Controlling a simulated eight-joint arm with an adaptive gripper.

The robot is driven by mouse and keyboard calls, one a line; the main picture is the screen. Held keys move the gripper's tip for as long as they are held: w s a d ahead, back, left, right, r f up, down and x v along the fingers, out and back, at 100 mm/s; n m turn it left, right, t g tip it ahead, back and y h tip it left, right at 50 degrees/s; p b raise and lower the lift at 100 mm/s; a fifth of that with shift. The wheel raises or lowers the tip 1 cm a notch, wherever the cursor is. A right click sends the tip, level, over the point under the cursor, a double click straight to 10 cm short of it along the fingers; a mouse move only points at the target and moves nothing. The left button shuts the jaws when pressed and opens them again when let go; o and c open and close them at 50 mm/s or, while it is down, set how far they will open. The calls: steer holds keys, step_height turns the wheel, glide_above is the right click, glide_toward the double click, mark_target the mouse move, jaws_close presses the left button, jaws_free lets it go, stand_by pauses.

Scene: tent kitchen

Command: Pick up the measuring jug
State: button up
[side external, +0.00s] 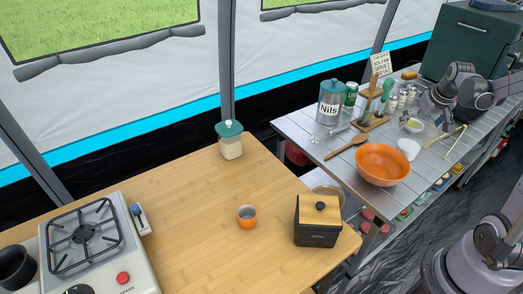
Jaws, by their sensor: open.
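I cannot clearly make out a measuring jug in the side external view. A small clear vessel with a yellowish-green inside (413,125) on the grey slatted table (440,160) may be it; its handle and markings are too small to tell. My gripper (437,110) is at the right, above the back of this table and just right of the small vessel. It is open, and nothing shows between its fingers. Whether it touches anything there is hard to tell.
An orange bowl (382,165), a canister marked Nils (331,103), a green can (351,93) and a wooden utensil stand (371,108) crowd the slatted table. The wooden counter (180,210) holds a stove (95,245), an orange cup (247,216) and a black box (317,222).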

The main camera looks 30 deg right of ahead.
mark_target(414, 133)
steer(key=shift+x, duration=2.75)
steer(key=shift+s, duration=0.15)
steer(key=c, duration=1.4)
